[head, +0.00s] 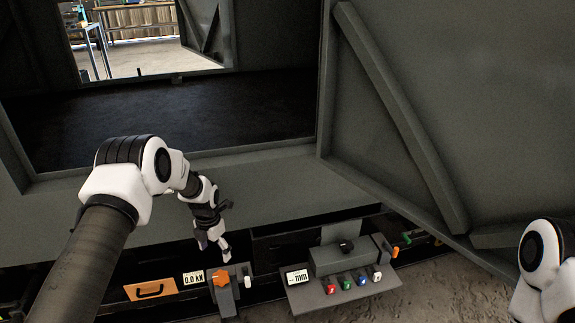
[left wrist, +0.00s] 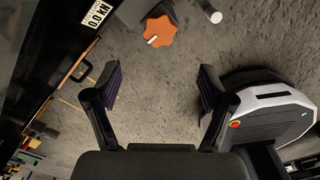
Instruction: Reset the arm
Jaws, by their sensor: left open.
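My left arm comes in from the left in the head view and bends down to the left gripper (head: 213,252), which is open and empty just above the orange knob (head: 221,278). In the left wrist view the two fingers of the left gripper (left wrist: 160,80) stand wide apart with only bare floor between them. The orange knob (left wrist: 161,30) shows beyond the fingertips there, apart from them. Part of my right arm shows at the right edge of the head view; its gripper is out of the picture.
A "0.0 kN" display (head: 193,278) and an orange panel with a black handle (head: 150,290) lie left of the knob. Right of it is a grey console (head: 341,293) with an "mm" display (head: 297,276) and several coloured switches. A grey enclosure wall (head: 270,180) with a large opening rises behind.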

